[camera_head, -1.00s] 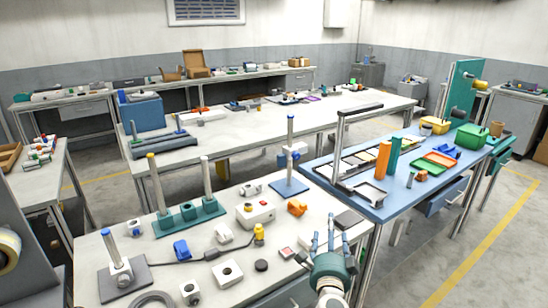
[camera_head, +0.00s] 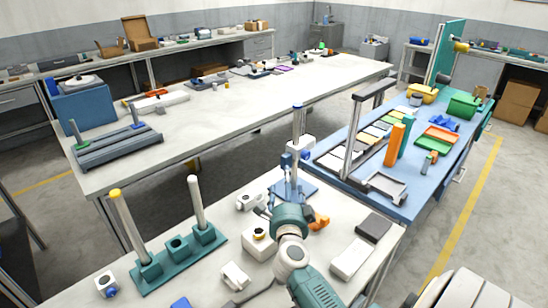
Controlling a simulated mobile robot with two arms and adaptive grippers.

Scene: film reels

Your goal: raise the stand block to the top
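A stand has a blue base plate (camera_head: 308,190), an upright post (camera_head: 298,118) with a blue cap, and a white stand block (camera_head: 301,143) with blue parts partway up. Bare post shows above the block. My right gripper (camera_head: 282,192) is teal with grey-blue fingers. It is over the near part of the base plate, below the block in the picture. Its fingers look spread, and I see nothing held between them. The gripper body hides part of the base, and contact with the post cannot be told. My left gripper is not in view.
A teal rack (camera_head: 180,262) with two posts stands at left. A white box (camera_head: 260,243), an orange part (camera_head: 319,221) and a grey-white block (camera_head: 352,259) lie close to my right gripper. A tall grey frame (camera_head: 352,140) stands on the blue table behind.

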